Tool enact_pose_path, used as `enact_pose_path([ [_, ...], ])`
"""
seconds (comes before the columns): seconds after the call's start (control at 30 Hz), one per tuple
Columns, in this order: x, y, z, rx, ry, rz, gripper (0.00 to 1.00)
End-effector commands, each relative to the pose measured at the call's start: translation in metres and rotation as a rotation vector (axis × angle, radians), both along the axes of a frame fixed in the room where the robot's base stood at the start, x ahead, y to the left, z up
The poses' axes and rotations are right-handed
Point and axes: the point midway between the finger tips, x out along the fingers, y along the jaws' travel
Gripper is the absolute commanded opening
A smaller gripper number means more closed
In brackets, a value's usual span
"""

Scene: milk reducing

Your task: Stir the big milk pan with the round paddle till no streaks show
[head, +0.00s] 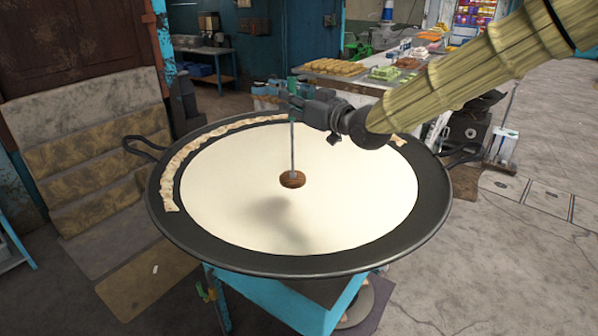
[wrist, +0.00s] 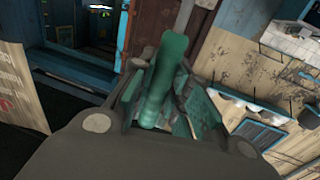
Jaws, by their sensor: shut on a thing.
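The big milk pan (head: 190,232) is wide, dark and shallow, with looped handles at its sides. Cream-white milk (head: 350,205) fills its middle with an even surface; I see no clear streaks, only a soft grey shadow. My gripper (head: 292,108) is above the far middle of the pan, shut on the paddle's handle, which shows green in the wrist view (wrist: 165,75). The paddle's thin rod (head: 292,150) hangs upright to a round brown paddle head (head: 292,179) at the milk's surface. How deep the head sits is unclear.
A pale crinkled band (head: 190,155) lies along the pan's left and back rim. The pan sits above a blue stand (head: 285,300). Stone steps (head: 85,150) are at left. A table with food trays (head: 400,65) stands behind. Floor at right is open.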

Motion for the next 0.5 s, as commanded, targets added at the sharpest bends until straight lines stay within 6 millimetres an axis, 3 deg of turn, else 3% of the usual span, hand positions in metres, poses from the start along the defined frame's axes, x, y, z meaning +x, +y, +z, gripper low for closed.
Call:
enact_pose_path([
  [0.2,0.000,0.000,0.021,0.000,-0.001,0.000,0.00],
  [0.5,0.000,0.000,0.021,0.000,0.000,0.000,0.00],
])
